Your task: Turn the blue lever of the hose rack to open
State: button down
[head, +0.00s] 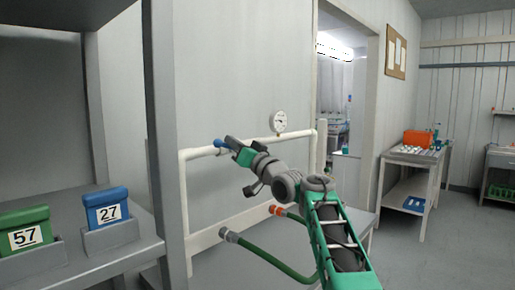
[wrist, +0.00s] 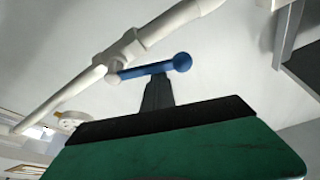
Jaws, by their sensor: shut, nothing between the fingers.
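The blue lever (wrist: 150,69) with a round knob sits on a white valve on the white pipe of the hose rack. In the wrist view it lies roughly crosswise, at a slant to the pipe (wrist: 85,87), with its knob to the right. In the head view the lever's blue end (head: 218,143) shows just left of my gripper (head: 231,143), at the rack's upper pipe (head: 200,153). My gripper is shut and empty. In the wrist view its dark fingertips (wrist: 157,82) are right by the lever's middle; I cannot tell whether they touch it.
A pressure gauge (head: 279,121) stands on the rack's pipe. A green hose (head: 278,262) and an orange coupling (head: 275,210) are below my arm. A grey shelf post (head: 165,120) and blue bin 27 (head: 105,208) are at left. A doorway and trolley (head: 412,165) are at right.

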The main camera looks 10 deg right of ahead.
jog(key=n, duration=0.1)
jog(key=f+n+y+b, duration=0.1)
jog(key=f+n, duration=0.1)
jog(key=shift+s+a+n+g+b, duration=0.25)
jog(key=shift+a+n+g+b, duration=0.05)
jog(key=shift+g+b, duration=0.1)
jog(key=shift+f, duration=0.1)
dwell(0.4)
